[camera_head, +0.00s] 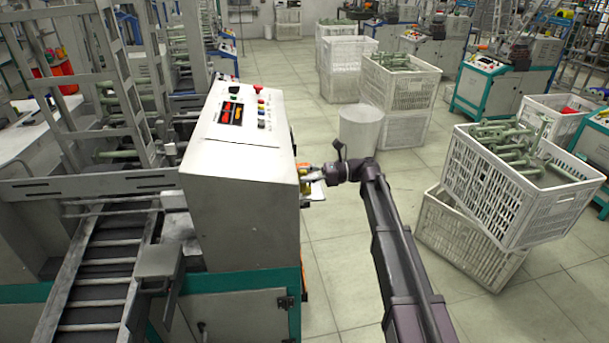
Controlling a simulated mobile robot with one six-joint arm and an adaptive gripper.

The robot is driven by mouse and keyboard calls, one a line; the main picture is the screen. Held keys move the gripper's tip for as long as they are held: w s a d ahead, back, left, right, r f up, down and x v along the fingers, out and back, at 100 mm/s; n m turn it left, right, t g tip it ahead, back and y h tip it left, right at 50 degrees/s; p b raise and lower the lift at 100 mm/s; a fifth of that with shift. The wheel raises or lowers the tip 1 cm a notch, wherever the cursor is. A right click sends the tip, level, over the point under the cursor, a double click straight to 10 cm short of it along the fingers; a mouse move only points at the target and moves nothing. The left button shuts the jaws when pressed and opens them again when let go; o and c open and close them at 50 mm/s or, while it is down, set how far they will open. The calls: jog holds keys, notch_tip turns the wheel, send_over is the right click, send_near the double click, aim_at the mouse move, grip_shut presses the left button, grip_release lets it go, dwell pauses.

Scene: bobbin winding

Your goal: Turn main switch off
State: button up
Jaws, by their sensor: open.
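The white winding machine cabinet (235,195) stands left of centre, with a sloped control panel (240,112) of displays and coloured buttons on top. A small yellow and red part (304,178), which looks like the main switch, shows at the cabinet's right side. That side is turned away, so the switch is mostly hidden and its position cannot be read. My gripper (313,177) is at the end of my dark arm, close beside this part on its right. The gripper is open. I cannot tell whether its fingers touch the switch.
Stacked white crates of green bobbins (525,185) stand on the right, the upper one tilted. More crates (400,90) and a pale round bin (360,130) stand behind my arm. A conveyor (105,265) runs at left. Floor (345,265) between cabinet and arm is clear.

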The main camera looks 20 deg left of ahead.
jog(key=shift+s+a, duration=0.1)
jog(key=shift+a, duration=0.1)
grip_shut()
